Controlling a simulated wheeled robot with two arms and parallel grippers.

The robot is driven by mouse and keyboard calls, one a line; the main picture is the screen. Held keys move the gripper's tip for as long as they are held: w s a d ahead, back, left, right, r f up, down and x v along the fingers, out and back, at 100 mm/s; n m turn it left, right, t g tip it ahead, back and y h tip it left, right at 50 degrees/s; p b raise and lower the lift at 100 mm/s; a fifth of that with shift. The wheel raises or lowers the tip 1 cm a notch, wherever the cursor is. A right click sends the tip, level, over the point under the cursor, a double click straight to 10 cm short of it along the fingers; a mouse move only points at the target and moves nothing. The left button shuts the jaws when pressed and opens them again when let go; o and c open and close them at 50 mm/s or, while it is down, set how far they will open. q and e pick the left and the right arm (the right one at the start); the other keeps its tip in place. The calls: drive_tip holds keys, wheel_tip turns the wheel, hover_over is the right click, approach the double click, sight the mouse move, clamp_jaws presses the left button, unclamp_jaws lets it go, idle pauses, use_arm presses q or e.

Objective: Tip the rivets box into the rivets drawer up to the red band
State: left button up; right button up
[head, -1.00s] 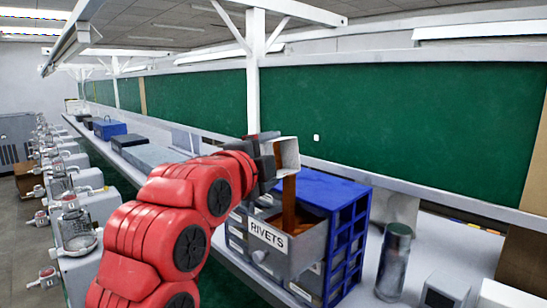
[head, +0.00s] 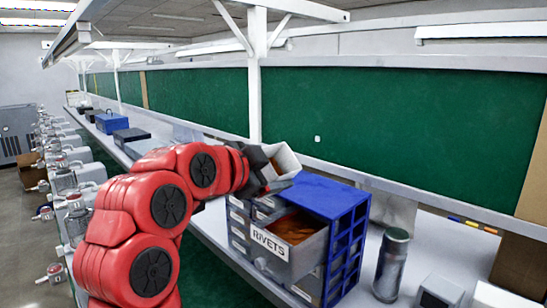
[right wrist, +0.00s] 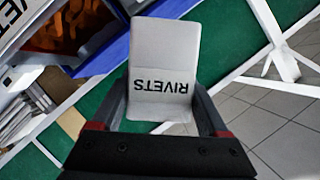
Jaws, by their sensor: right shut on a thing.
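The rivets box (head: 287,160) is light grey and open-topped. It is held tilted above and behind the drawer, with some brown rivets (head: 276,166) visible inside. In the right wrist view the box (right wrist: 165,55) shows its RIVETS label upside down between my fingers. My right gripper (head: 268,178) is shut on the box. The rivets drawer (head: 266,243), grey and labelled RIVETS, is pulled out of the blue cabinet (head: 325,195). Brown rivets (head: 293,228) lie in it. I cannot make out the red band. My left gripper is not in view.
A dark cylinder with a green top (head: 391,262) stands on the bench right of the cabinet. Grey blocks (head: 440,291) are at the near right. A blue toolbox (head: 111,123) and a dark case (head: 131,135) sit farther along the bench.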

sight(275, 154)
wheel_tip(275, 154, up, 2)
drive_tip(key=shift+s+n+g+h+p, duration=0.1)
drive_tip(key=shift+n+g+h+p, duration=0.4)
drive_tip(key=shift+n+p, duration=0.65)
drive_tip(key=n+p, duration=0.1)
drive_tip(key=r+n+g+p, duration=0.1)
drive_tip(key=p, duration=0.1)
drive_tip(key=shift+s+d+h+p, duration=0.2)
drive_tip(key=shift+h+p, duration=0.1)
drive_tip(key=shift+d+n+p, duration=0.15)
drive_tip(key=shift+n+p, duration=0.1)
drive_tip(key=shift+p, duration=0.1)
drive_tip(key=shift+f+g+h, duration=0.15)
drive_tip(key=shift+g+h, duration=0.15)
drive_tip(key=shift+g, duration=0.1)
drive_tip(key=shift+s+n, duration=0.15)
drive_tip(key=shift+n, duration=0.35)
